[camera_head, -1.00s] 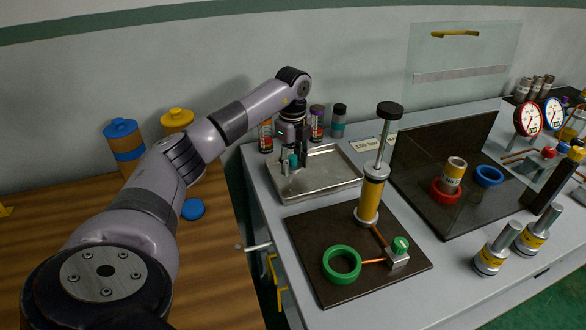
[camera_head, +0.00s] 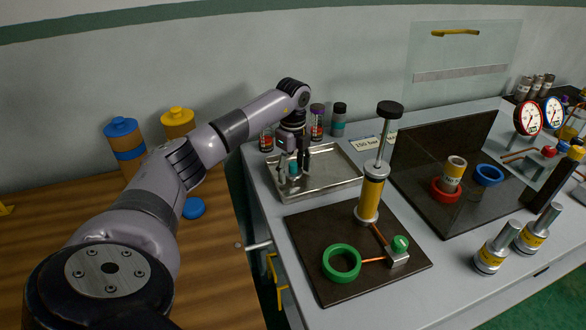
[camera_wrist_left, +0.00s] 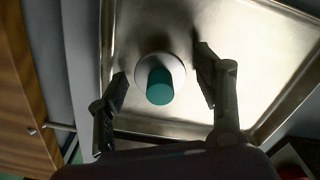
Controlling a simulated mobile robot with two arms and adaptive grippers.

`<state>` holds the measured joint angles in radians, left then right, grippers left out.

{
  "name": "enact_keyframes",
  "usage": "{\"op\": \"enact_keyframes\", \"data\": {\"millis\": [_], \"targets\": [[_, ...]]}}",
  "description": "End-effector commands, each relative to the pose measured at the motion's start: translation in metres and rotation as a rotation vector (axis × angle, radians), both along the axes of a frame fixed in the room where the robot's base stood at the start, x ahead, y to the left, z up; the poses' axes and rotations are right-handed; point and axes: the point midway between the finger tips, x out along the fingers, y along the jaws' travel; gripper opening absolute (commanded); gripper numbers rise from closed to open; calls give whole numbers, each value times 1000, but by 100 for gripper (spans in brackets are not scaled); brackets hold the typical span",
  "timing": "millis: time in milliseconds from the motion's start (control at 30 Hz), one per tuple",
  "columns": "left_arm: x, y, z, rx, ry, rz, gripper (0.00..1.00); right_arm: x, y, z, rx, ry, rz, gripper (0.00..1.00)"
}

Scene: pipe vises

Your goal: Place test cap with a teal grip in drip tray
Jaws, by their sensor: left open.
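The test cap with a teal grip (camera_wrist_left: 160,85) stands on the floor of the metal drip tray (camera_wrist_left: 270,60), near the tray's edge in the left wrist view. Its pale round base shows around the teal grip. In the head view the teal grip (camera_head: 294,168) is at the left part of the drip tray (camera_head: 335,176). My left gripper (camera_wrist_left: 166,88) is open, with one finger on each side of the cap and a gap on both sides. It also shows in the head view (camera_head: 294,172), low over the tray. My right gripper is not in view.
A dark mat with a yellow hand pump (camera_head: 368,200) and green ring (camera_head: 342,263) lies in front of the tray. Several capped cylinders, including a teal-banded one (camera_head: 338,122), stand behind it. A wooden bench (camera_head: 225,290) is at the left.

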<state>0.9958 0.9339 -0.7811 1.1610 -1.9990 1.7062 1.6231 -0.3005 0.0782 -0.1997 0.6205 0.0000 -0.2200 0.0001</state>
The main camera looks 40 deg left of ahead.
Motion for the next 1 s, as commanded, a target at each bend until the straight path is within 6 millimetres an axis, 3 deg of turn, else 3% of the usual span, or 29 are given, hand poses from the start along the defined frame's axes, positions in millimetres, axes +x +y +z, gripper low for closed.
{"op": "enact_keyframes", "data": {"millis": [267,700,1000], "targets": [[1,0,12,0,-5,0,61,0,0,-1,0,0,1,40],[1,0,100,0,-5,1,61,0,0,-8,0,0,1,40],[0,0,123,0,0,0,61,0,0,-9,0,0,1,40]]}}
